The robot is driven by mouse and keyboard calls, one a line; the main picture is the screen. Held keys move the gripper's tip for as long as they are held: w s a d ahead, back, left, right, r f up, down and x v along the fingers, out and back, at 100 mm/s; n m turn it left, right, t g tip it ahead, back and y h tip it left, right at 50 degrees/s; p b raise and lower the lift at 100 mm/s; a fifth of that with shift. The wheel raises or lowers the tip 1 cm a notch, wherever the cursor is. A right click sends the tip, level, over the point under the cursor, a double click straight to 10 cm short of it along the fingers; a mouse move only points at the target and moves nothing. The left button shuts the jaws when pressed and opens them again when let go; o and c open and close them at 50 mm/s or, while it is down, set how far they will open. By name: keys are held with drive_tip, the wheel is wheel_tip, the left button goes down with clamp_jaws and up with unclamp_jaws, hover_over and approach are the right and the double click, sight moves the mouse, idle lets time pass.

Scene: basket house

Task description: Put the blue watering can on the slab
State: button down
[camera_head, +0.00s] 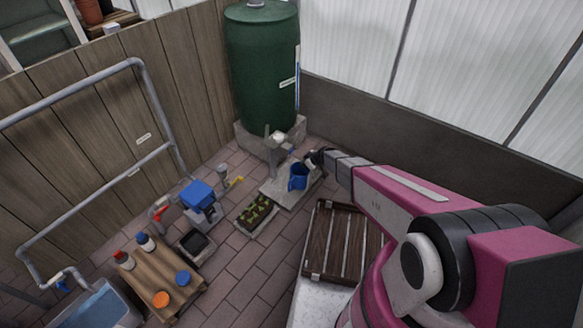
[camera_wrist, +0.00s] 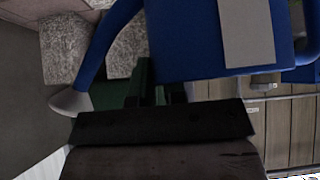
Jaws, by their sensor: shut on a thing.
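The blue watering can (camera_head: 297,178) is at the end of my arm in the head view, over the grey slab (camera_head: 272,190) by the foot of the green barrel. My gripper (camera_head: 313,160) is shut on it at its upper right side. I cannot tell whether the can's base touches the slab. In the wrist view the can's blue body (camera_wrist: 185,45) with a grey label fills the top, and its spout with a grey rose points left. My dark gripper (camera_wrist: 150,95) is in front of it; the exact grip is hidden.
A green barrel (camera_head: 262,70) on a stone base stands behind the slab, with a tap post (camera_head: 273,148) at the slab's left back. A seedling tray (camera_head: 256,213) lies left of the slab, a slatted wooden crate (camera_head: 340,243) in front. A low wooden table (camera_head: 160,280) stands front left.

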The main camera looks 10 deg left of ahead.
drive_tip(key=w+a+f, duration=0.1)
drive_tip(key=w+a, duration=0.2)
drive_tip(key=a, duration=0.5)
wheel_tip(320, 180, down, 6)
drive_tip(key=shift+w, duration=0.2)
drive_tip(key=c, duration=1.2)
unclamp_jaws()
drive_tip(key=shift+o, duration=0.2)
